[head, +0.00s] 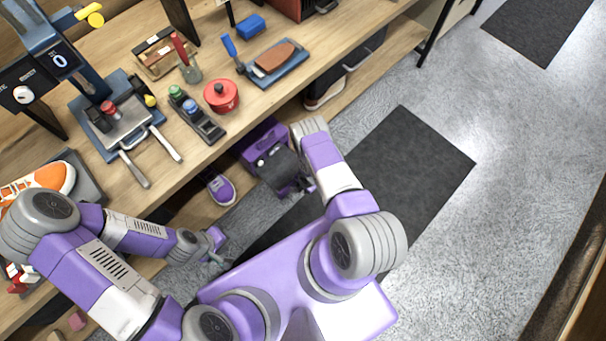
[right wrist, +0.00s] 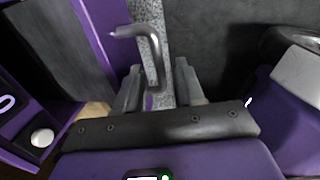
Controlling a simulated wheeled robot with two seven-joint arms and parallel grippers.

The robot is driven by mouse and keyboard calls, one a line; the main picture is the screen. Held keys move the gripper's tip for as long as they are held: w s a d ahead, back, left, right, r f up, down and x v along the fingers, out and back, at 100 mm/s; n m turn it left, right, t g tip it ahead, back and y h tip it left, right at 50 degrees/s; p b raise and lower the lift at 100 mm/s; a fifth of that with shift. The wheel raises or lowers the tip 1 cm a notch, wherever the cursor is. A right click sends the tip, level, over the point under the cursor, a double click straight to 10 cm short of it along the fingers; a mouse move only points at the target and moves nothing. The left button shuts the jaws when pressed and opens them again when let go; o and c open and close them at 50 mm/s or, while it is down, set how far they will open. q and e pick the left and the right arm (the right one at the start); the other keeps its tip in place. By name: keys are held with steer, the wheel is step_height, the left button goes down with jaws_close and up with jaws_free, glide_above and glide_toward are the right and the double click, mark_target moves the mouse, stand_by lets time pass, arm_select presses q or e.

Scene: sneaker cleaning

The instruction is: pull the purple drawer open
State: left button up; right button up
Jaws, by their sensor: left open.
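The purple cabinet (head: 262,138) stands under the table edge, with pale knobs on its front. In the right wrist view the drawer's purple front (right wrist: 103,35) is at the upper left, with a bent grey handle (right wrist: 153,50) sticking out. My right gripper (right wrist: 158,88) is open, its fingers apart on either side of the handle's lower end; contact is unclear. In the head view my right arm partly hides the drawer front. My left gripper (head: 216,246) is open and empty, low beside the table.
A purple sneaker (head: 219,187) lies left of the cabinet. The wooden table (head: 205,160) holds a brush stand (head: 197,118), a red pot (head: 221,96) and an orange sneaker (head: 45,182). A dark mat (head: 400,165) covers clear floor to the right.

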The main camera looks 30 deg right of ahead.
step_height(320, 180, up, 7)
steer(key=s+p, duration=0.1)
steer(key=p, duration=0.1)
steer(key=shift+s+d+r+p, duration=0.15)
steer(key=shift+r+p, duration=0.05)
steer(key=shift+p, duration=0.2)
steer(key=s+a+r+m+y, duration=0.1)
steer(key=s+a+r+m, duration=0.2)
steer(key=a+r+m, duration=0.2)
steer(key=s+a+r+m+g+y, duration=0.1)
steer(key=s+a+r+m, duration=0.3)
steer(key=r+m, duration=0.6)
steer(key=s+a+r+m+y, duration=0.1)
steer(key=s+a+r+m, duration=0.2)
steer(key=a+r+m, duration=0.3)
steer(key=r+m, duration=0.1)
steer(key=m, duration=0.1)
steer(key=shift+s+a+r+m+y, duration=0.25)
steer(key=shift+s+r+m+y, duration=0.05)
steer(key=shift+r+m+y, duration=0.1)
steer(key=shift+d, duration=0.1)
